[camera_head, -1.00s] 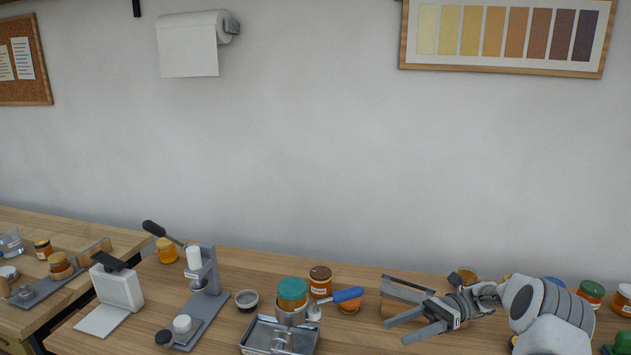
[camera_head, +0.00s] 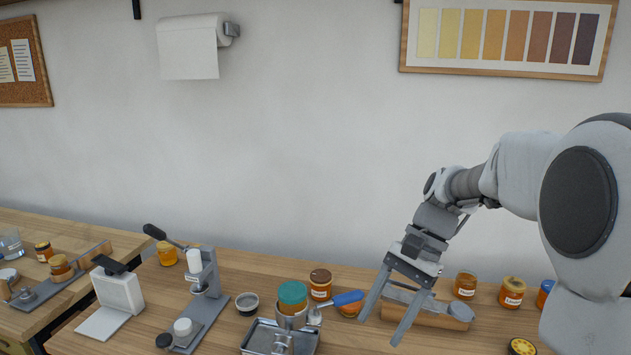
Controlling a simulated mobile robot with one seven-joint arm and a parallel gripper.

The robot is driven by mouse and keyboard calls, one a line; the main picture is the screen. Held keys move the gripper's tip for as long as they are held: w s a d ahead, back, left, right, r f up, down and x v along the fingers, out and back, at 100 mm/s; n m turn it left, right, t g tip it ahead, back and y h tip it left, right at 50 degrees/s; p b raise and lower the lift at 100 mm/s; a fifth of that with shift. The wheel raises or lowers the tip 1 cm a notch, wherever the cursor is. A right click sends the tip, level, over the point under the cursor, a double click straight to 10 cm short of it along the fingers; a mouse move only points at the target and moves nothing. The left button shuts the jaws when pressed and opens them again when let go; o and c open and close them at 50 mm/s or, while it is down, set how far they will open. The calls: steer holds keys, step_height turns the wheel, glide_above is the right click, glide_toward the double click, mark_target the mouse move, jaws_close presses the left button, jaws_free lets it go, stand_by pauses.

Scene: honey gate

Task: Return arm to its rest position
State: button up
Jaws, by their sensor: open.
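My gripper (camera_head: 383,322) is open, with its two fingers spread and pointing down. Nothing is between the fingers. It hangs in front of a wooden block (camera_head: 440,312) with a metal piece along its top, at the right part of the workbench (camera_head: 235,265). My arm rises from the gripper to the right and fills the right side of the view. It hides part of the bench there.
A jar with a teal lid (camera_head: 292,296) sits in a metal holder by a tray (camera_head: 257,337). A grey stand (camera_head: 203,300) is at left. Honey jars (camera_head: 465,285) stand behind and right of the block.

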steer(key=s+d+r+n+t+h, duration=0.1)
steer(key=s+r+n+t+h, duration=0.1)
steer(key=s+n+t, duration=0.2)
steer(key=s+d+r+n+t+h, duration=0.1)
steer(key=s+r+n+t+h, duration=0.1)
steer(key=s, duration=0.8)
steer(key=n+t+h+p, duration=0.1)
steer(key=n+t, duration=0.1)
steer(key=shift+s+d+r+t, duration=0.3)
steer(key=shift+s+d+r, duration=0.1)
